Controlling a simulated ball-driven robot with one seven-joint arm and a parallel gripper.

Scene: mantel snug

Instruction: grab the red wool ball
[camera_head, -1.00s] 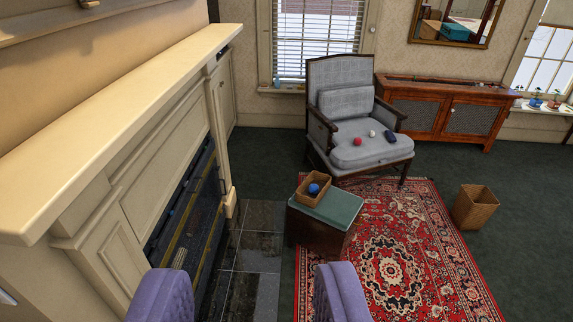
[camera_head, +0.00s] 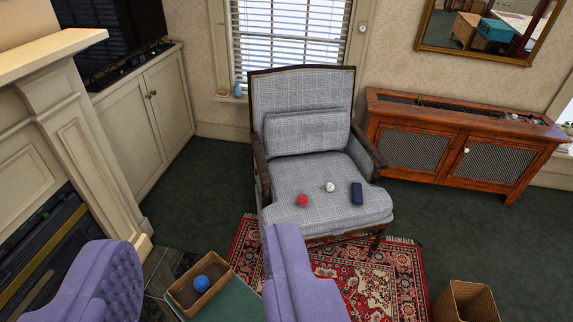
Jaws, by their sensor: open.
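The red wool ball (camera_head: 303,200) rests on the seat of the grey checked armchair (camera_head: 300,178), near the seat's front left. A small white ball (camera_head: 330,187) and a dark blue oblong thing (camera_head: 357,193) lie to its right on the same seat. My gripper (camera_head: 198,240) shows as two purple tufted fingers at the lower left. It is open, with nothing between the fingers. It is well short of the armchair, lower and to the left of the red ball in the picture. The red ball is fully in view.
A wooden tray (camera_head: 179,290) holding a blue ball (camera_head: 202,284) sits on a green-topped box (camera_head: 238,301), close behind the fingers. The mantel (camera_head: 45,55) stands at left. A wicker bin (camera_head: 465,303) is at lower right. The patterned rug (camera_head: 375,280) lies before the armchair.

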